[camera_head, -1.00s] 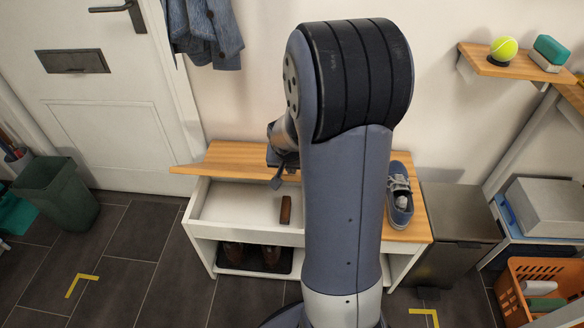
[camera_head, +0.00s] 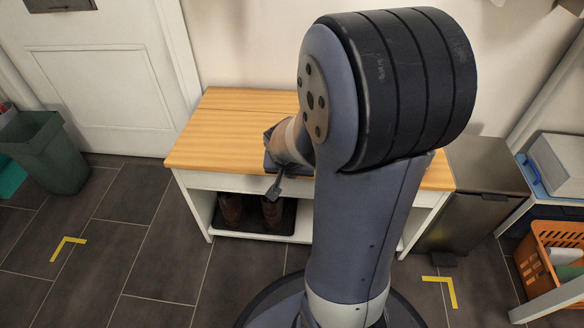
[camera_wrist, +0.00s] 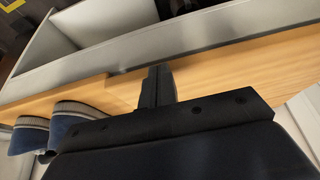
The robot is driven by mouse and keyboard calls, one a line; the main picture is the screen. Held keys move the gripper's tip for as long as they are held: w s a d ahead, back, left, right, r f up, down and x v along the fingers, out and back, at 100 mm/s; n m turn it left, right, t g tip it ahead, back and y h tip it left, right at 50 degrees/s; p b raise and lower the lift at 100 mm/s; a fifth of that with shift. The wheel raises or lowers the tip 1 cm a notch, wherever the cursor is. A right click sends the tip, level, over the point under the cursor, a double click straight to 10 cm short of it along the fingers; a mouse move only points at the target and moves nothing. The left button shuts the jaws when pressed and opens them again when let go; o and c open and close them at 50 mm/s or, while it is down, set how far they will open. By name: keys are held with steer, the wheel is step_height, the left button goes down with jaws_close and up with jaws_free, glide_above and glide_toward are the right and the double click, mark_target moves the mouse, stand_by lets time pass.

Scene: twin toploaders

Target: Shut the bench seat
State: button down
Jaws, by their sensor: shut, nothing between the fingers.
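The bench seat (camera_head: 225,130) is a pale wooden lid on a white bench (camera_head: 205,184) against the wall. In the head view it lies down over the storage compartment, whose inside no longer shows. It looks flat; I cannot tell whether a small gap remains at its front edge. My gripper (camera_head: 273,190) is shut and empty at the bench's front edge, partly hidden by my arm. In the wrist view my gripper's dark fingers (camera_wrist: 158,82) are together beside the wood. Blue shoes (camera_wrist: 60,128) show at the left there; my arm hides them in the head view.
Dark boots (camera_head: 232,208) stand in the bench's lower shelf. A green bin (camera_head: 45,150) stands at the left, and a dark pedal bin (camera_head: 475,205) and an orange basket (camera_head: 550,255) at the right. The tiled floor (camera_head: 150,255) at front left is clear.

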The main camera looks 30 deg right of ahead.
steer(key=shift+s+a+f+b, duration=0.1)
steer(key=shift+s+f+b, duration=0.1)
steer(key=shift+f+b, duration=0.35)
steer(key=shift+s+a+f+b, duration=0.15)
steer(key=shift+f+b, duration=0.25)
steer(key=shift+f, duration=0.4)
steer(key=shift+s+f+b, duration=0.2)
steer(key=shift+f+b, duration=0.25)
steer(key=shift+f, duration=0.2)
step_height(320, 180, up, 6)
steer(key=p, duration=0.4)
steer(key=s+a+r+p, duration=0.1)
steer(key=s+a, duration=0.4)
steer(key=s, duration=0.2)
steer(key=shift+s+a+r, duration=0.15)
steer(key=shift+s+r, duration=0.05)
steer(key=shift+r, duration=0.15)
